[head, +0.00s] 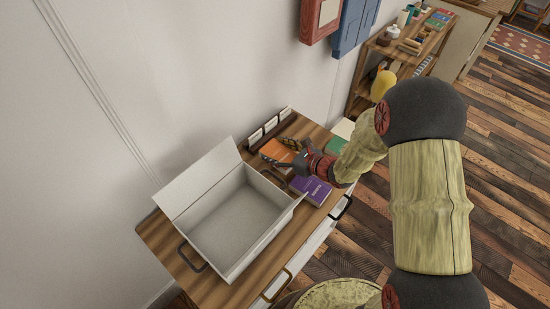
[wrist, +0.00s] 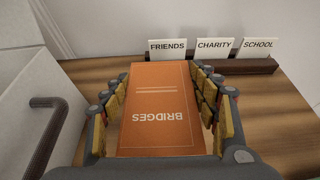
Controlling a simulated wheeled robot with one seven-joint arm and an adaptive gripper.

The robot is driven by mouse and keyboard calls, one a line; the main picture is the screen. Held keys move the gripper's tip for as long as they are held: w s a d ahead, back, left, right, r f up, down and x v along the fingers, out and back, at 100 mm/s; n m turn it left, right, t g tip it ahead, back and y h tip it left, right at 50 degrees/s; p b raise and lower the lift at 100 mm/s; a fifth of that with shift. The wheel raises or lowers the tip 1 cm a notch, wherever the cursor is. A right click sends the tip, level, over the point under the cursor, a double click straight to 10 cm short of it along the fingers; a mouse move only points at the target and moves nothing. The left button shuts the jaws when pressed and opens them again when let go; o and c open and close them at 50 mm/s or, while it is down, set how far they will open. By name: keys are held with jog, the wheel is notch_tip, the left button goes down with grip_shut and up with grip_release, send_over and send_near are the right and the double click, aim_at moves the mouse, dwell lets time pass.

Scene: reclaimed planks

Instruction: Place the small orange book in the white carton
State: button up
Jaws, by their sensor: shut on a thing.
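The small orange book (wrist: 158,100), with "BRIDGES" on its cover, is between the yellow-padded fingers of my gripper (wrist: 163,95) in the wrist view. My gripper is shut on it. In the head view the orange book (head: 277,151) is at the far side of the wooden cabinet top, partly hidden by my gripper (head: 287,156). I cannot tell whether it is clear of the surface. The white carton (head: 183,245) stands open and looks empty, to the left of my gripper, its lid raised at the back. Its wall also shows in the wrist view (wrist: 22,105).
A purple book (head: 310,190) lies right of the carton. A green book (head: 336,145) lies farther back. A dark card holder (wrist: 225,66) with cards reading FRIENDS, CHARITY and SCHOOL stands by the wall. A shelf (head: 405,47) with several items is behind.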

aim_at(275, 156)
jog(key=shift+w+a+f, duration=0.1)
jog(key=shift+w+f, duration=0.05)
jog(key=shift+f, duration=0.05)
jog(key=shift+w+a+f+b, duration=0.15)
jog(key=shift+f+b, duration=0.35)
jog(key=shift+f, duration=0.35)
jog(key=shift+w+d+f+b, duration=0.1)
jog(key=shift+f+b, duration=0.4)
jog(key=shift+f, duration=0.35)
jog(key=shift+f, duration=0.25)
jog(key=o, duration=1.3)
jog(key=shift+r, duration=0.1)
